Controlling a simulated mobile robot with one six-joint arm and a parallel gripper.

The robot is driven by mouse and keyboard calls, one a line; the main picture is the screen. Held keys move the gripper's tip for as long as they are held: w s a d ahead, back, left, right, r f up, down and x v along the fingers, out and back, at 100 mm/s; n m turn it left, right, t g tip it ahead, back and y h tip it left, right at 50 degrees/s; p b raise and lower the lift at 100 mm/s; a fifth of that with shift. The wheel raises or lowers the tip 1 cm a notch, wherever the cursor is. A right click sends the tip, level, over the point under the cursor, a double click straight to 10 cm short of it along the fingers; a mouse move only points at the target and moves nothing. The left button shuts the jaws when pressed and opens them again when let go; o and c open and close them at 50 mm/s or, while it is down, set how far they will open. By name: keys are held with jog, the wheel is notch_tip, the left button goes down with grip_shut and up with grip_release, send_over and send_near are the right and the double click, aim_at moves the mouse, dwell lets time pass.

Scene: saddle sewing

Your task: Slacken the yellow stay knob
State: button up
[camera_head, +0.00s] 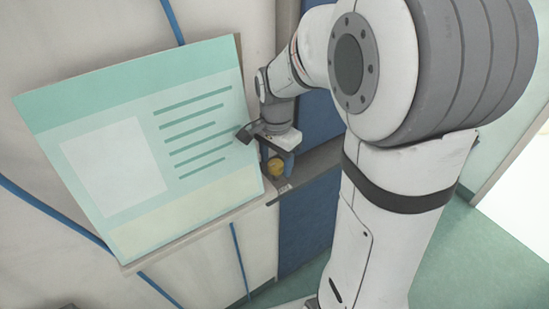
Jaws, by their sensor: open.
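The yellow stay knob (276,167) is a small round knob beside the lower right edge of the tilted panel, above a grey ledge. My gripper (275,155) is at the knob, coming from above. Its jaws are open, and the wrist covers the upper part of the knob. I cannot tell whether the fingers touch the knob, as they are small and partly hidden in this view.
A large tilted panel (140,150) with a green band and printed lines stands left of my gripper. Green floor (455,255) is clear at the lower right.

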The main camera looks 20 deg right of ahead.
jog(key=shift+f, duration=0.1)
jog(key=c, duration=0.9)
jog(key=shift+a, duration=0.15)
jog(key=shift+c, duration=0.5)
jog(key=shift+n, duration=0.4)
jog(key=n+b, duration=0.1)
jog(key=n, duration=0.1)
jog(key=shift+n, duration=0.4)
jog(key=shift+n+b, duration=0.5)
jog(key=shift+n, duration=1.5)
